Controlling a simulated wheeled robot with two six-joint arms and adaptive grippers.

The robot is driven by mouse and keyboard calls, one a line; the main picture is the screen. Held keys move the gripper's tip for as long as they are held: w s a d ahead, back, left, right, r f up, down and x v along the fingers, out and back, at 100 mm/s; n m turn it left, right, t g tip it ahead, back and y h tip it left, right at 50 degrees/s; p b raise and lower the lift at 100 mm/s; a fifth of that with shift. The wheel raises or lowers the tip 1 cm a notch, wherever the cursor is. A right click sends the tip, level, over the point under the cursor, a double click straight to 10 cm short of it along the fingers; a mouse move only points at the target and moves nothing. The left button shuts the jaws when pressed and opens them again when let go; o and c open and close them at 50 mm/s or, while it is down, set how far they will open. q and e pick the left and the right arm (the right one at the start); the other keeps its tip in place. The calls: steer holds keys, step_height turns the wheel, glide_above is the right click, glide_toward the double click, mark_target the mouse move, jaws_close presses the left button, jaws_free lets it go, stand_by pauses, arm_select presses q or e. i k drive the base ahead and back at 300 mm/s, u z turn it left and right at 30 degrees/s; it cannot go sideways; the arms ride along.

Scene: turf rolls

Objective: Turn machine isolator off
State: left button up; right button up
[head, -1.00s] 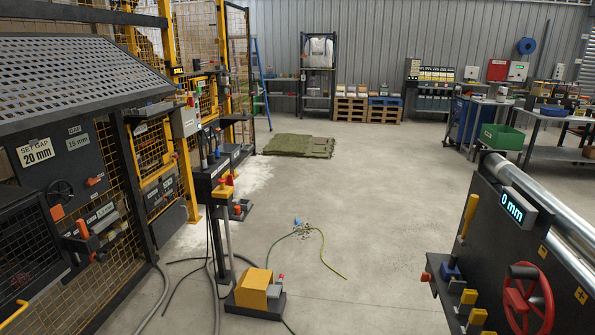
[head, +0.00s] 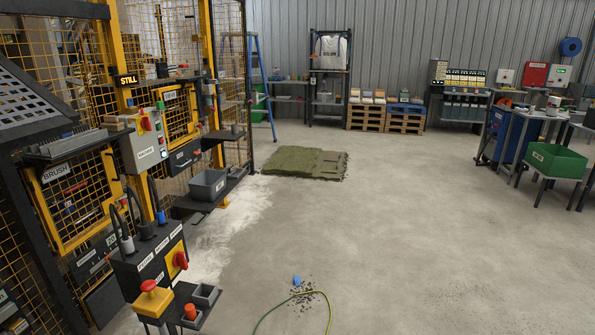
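A red rotary handle on a yellow plate (head: 178,260) is on the side of a dark box on the post at the lower left. A grey control box (head: 146,146) on the yellow frame above it carries a small red handle on yellow (head: 146,124), a green button and a label too small to read surely. I cannot tell which of these is the machine isolator, nor read either handle's position surely. A display (head: 127,80) above reads STILL. Neither of my grippers shows.
A red mushroom button on a yellow box (head: 152,299) stands at the lower left. A grey bin (head: 208,184) sits on a shelf beside the mesh guard. Green turf (head: 303,163) lies on the floor. A yellow-green cable (head: 300,296) and debris lie ahead. The middle floor is clear.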

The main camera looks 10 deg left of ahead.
mark_target(145, 123)
steer(key=i, duration=0.75)
steer(key=z, duration=0.7)
steer(key=i, duration=2.25)
steer(key=u, duration=1.2)
steer(key=i, duration=0.55)
steer(key=u, duration=1.45)
steer(key=k, duration=1.1)
steer(key=z, duration=0.85)
